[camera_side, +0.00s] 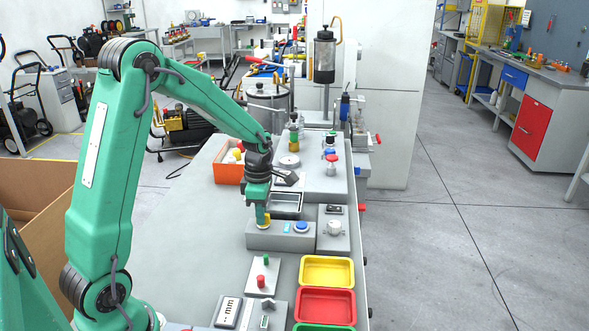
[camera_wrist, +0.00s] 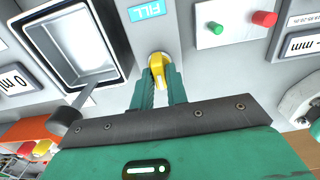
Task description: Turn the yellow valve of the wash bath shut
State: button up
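The yellow valve (camera_wrist: 157,63) is a small lever on the grey front block (camera_side: 262,236) of the wash bath, beside a blue FILL label (camera_wrist: 147,9). My gripper (camera_wrist: 161,76) points down at it, with one green finger on each side of the lever. The gap between the fingers is narrow, about the lever's width; I cannot tell whether they press on it. In the side view my gripper (camera_side: 262,219) is low over the block, and only part of the yellow valve (camera_side: 267,221) shows. The bath's basin (camera_side: 287,203) lies behind the block.
A blue button (camera_side: 302,227) and a white knob (camera_side: 334,228) are to the right. A panel (camera_side: 263,276) with green and red buttons is in front. Yellow (camera_side: 327,258) and red (camera_side: 325,292) trays stand at front right. An orange box (camera_side: 226,173) is behind left.

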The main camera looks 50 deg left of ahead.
jog(key=o, duration=0.3)
jog(key=shift+r, duration=3.95)
